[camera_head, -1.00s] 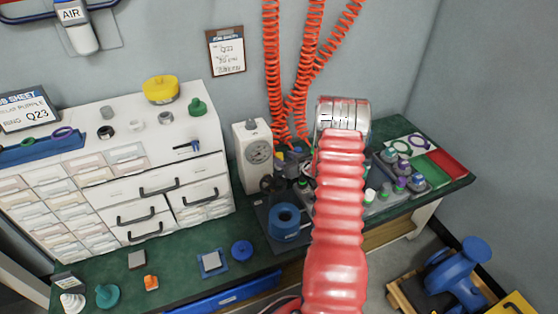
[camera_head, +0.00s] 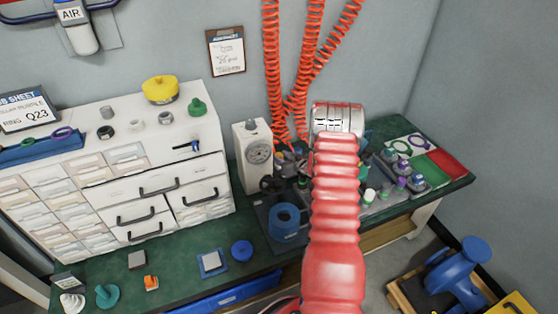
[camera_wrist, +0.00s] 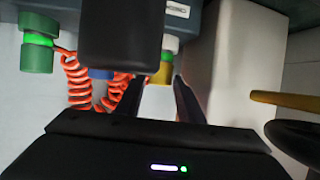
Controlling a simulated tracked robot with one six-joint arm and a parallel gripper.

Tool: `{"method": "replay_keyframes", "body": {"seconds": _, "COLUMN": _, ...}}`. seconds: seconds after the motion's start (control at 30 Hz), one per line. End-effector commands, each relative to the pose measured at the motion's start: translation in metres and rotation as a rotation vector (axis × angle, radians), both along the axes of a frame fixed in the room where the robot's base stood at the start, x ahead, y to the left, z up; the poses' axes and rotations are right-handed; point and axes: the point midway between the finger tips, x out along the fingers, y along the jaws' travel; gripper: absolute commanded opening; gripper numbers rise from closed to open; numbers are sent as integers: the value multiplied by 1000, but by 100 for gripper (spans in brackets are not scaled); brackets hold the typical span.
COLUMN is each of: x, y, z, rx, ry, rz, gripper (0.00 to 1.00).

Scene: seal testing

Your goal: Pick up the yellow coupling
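The yellow coupling (camera_wrist: 162,73) shows in the wrist view as a short yellow-olive cylinder under a lit green ring on a grey housing. My gripper (camera_wrist: 160,88) is open, with its dark fingers on either side of the line to the coupling. The coupling appears just beyond the fingertips; I cannot tell whether they touch. A dark block in the wrist view covers the area left of it. In the head view my red arm hides the gripper, and I cannot make out the coupling there.
A green coupling (camera_wrist: 38,53) and a partly hidden blue one (camera_wrist: 100,73) hang near orange coiled hoses (camera_wrist: 78,80). A pale upright body (camera_wrist: 222,60) and a yellow rod (camera_wrist: 285,100) stand right. The white drawer cabinet (camera_head: 215,165) is left of my arm in the head view.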

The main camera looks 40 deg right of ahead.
Motion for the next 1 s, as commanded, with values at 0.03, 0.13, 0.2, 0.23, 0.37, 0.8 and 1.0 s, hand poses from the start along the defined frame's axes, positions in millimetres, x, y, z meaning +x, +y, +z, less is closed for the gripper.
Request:
{"method": "replay_keyframes", "body": {"seconds": 0.03, "x": 0, "y": 0, "z": 0, "rx": 0, "ry": 0, "rz": 0, "gripper": 31}}
{"method": "replay_keyframes", "body": {"seconds": 0.13, "x": 0, "y": 0, "z": 0, "rx": 0, "ry": 0, "rz": 0, "gripper": 24}}
{"method": "replay_keyframes", "body": {"seconds": 0.2, "x": 0, "y": 0, "z": 0, "rx": 0, "ry": 0, "rz": 0, "gripper": 19}}
{"method": "replay_keyframes", "body": {"seconds": 0.23, "x": 0, "y": 0, "z": 0, "rx": 0, "ry": 0, "rz": 0, "gripper": 17}}
{"method": "replay_keyframes", "body": {"seconds": 0.37, "x": 0, "y": 0, "z": 0, "rx": 0, "ry": 0, "rz": 0, "gripper": 8}}
{"method": "replay_keyframes", "body": {"seconds": 0.8, "x": 1, "y": 0, "z": 6, "rx": -2, "ry": -2, "rz": 1, "gripper": 2}}
{"method": "replay_keyframes", "body": {"seconds": 1.0, "x": 1, "y": 0, "z": 26, "rx": -2, "ry": -3, "rz": 2, "gripper": 2}}
